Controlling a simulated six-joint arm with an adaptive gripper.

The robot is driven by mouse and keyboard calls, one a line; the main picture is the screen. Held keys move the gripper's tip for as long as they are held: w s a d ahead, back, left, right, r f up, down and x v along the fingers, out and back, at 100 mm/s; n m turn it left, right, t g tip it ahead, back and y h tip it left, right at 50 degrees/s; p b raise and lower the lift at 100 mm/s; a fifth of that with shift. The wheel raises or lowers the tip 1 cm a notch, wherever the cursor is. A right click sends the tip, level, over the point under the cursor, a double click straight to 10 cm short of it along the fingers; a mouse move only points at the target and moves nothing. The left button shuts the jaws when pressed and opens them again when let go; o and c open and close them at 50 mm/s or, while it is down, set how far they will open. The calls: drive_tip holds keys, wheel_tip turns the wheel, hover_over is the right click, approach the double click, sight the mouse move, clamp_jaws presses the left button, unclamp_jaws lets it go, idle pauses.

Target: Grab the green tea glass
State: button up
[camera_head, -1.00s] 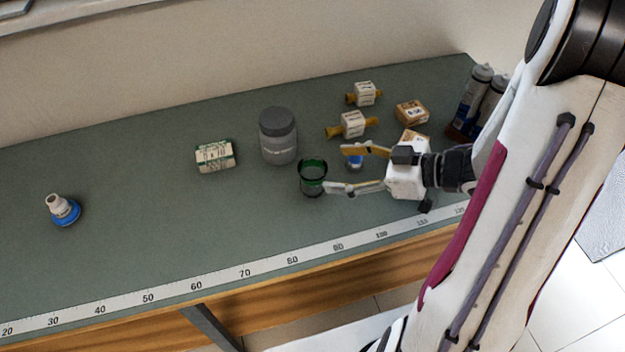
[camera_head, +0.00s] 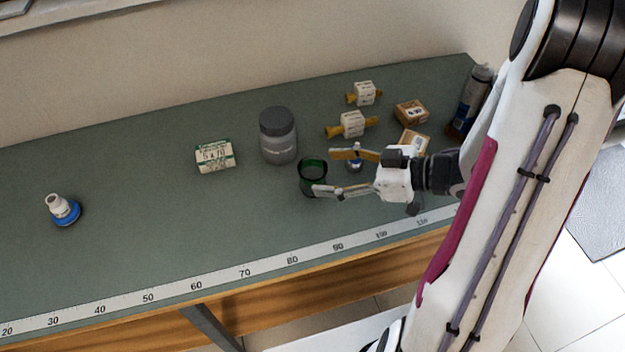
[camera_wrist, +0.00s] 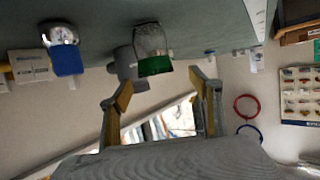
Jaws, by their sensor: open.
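The green tea glass (camera_head: 310,182) stands upright on the bench, in front and to the right of the grey jar. My gripper (camera_head: 326,171) is open and empty, with its two fingers spread and pointing left at the glass. One fingertip overlaps the right side of the glass in the head view; I cannot tell whether they touch. In the wrist view the glass (camera_wrist: 152,45) appears upside down, clear with a green band, ahead of the space between the fingers of my gripper (camera_wrist: 160,88).
A grey-lidded jar (camera_head: 278,138) stands close behind the glass. A small blue-and-white part (camera_head: 355,160) is near the far finger. A box (camera_head: 215,156), labelled fittings (camera_head: 352,124) and small cartons (camera_head: 411,112) lie around. The bench's left front is mostly clear.

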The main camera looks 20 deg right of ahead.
sight(301, 169)
drive_tip(key=shift+w+a+f, duration=0.1)
drive_tip(key=shift+w+a, duration=0.05)
idle(0.3)
drive_tip(key=shift+w+d+x, duration=0.1)
drive_tip(key=shift+w+x, duration=0.05)
drive_tip(key=shift+x, duration=1.1)
drive_tip(key=shift+w+d+x, duration=0.1)
drive_tip(key=shift+d+x, duration=0.05)
drive_tip(key=shift+x, duration=1.1)
drive_tip(key=shift+f, duration=0.1)
drive_tip(key=shift+c, duration=0.4)
drive_tip(key=c, duration=1.2)
